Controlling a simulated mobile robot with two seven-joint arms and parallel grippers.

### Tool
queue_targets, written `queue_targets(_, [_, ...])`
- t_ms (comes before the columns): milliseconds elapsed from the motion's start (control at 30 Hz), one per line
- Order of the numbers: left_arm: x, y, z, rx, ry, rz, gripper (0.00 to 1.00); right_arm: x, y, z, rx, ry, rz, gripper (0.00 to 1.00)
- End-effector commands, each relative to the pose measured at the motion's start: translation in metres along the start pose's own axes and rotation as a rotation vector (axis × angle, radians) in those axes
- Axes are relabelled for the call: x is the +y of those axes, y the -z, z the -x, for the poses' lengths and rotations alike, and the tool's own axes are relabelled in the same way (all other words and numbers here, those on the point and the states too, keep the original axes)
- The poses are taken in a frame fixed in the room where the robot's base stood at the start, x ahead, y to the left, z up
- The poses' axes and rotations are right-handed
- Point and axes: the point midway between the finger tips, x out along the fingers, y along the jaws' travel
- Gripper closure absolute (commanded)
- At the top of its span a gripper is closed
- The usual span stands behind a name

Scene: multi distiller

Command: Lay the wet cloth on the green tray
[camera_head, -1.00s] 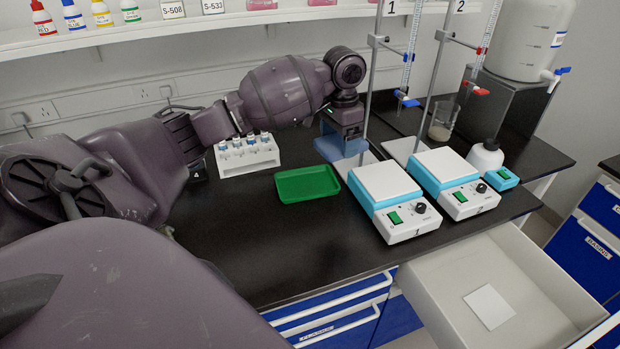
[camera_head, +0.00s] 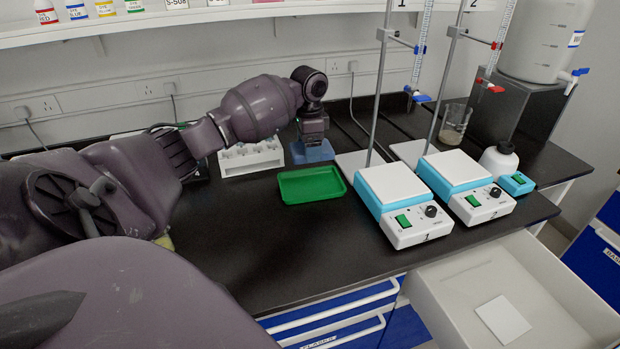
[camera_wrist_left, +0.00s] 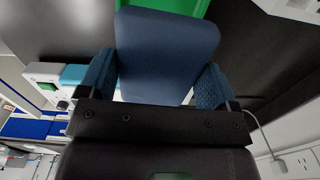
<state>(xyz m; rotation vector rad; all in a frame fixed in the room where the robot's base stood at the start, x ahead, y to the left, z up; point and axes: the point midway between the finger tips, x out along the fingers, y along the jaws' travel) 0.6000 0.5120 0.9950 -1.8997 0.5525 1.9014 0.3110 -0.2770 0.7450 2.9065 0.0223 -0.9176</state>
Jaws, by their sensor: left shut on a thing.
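The green tray (camera_head: 318,190) lies flat on the black bench, with its inside empty. My left gripper (camera_head: 313,143) is just behind the tray's back edge, pointing down. It is shut on a blue cloth (camera_head: 311,157), whose lower part shows beneath it. In the left wrist view the cloth (camera_wrist_left: 167,48) is a dark blue sheet between the two fingers, and a green part of the tray (camera_wrist_left: 193,6) shows beyond it. I cannot tell whether the cloth touches the bench. My right gripper is not in view.
A white rack (camera_head: 252,160) stands left of the tray, partly behind my arm. Two hotplates (camera_head: 392,184) (camera_head: 455,168) with upright stands are to the right. An open drawer (camera_head: 460,300) juts out at lower right. The bench before the tray is clear.

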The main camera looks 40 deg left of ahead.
Motion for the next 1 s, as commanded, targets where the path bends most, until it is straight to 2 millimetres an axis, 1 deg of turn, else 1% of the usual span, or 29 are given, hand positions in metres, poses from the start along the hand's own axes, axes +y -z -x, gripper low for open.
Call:
queue_targets(33, [0.001,0.0,-0.014,-0.003,-0.004,0.0,0.43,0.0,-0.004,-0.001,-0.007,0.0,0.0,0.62])
queue_targets(100, [0.001,0.0,-0.027,-0.003,-0.004,0.0,0.43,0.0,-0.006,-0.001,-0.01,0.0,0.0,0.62])
queue_targets(200, [0.001,0.0,-0.041,-0.002,-0.002,0.001,0.43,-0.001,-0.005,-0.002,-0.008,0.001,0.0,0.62])
queue_targets(467, [0.0,0.0,-0.054,0.0,-0.001,0.001,0.43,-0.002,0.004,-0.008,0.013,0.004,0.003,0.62])
queue_targets(567, [0.001,0.0,-0.066,-0.002,-0.003,0.001,0.43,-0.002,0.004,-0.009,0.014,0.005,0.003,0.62])
queue_targets(700, [0.001,0.0,-0.09,-0.004,-0.003,0.001,0.43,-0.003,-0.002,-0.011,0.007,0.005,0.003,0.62])
queue_targets(800, [0.001,0.0,-0.103,-0.002,-0.002,0.0,0.43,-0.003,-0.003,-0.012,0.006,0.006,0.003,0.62])
queue_targets(900, [0.0,0.0,-0.107,-0.001,0.0,0.0,0.43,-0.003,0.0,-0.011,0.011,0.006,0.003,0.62])
queue_targets(1000, [0.0,0.0,-0.106,0.0,0.0,0.0,0.43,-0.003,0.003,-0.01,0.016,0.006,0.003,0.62])
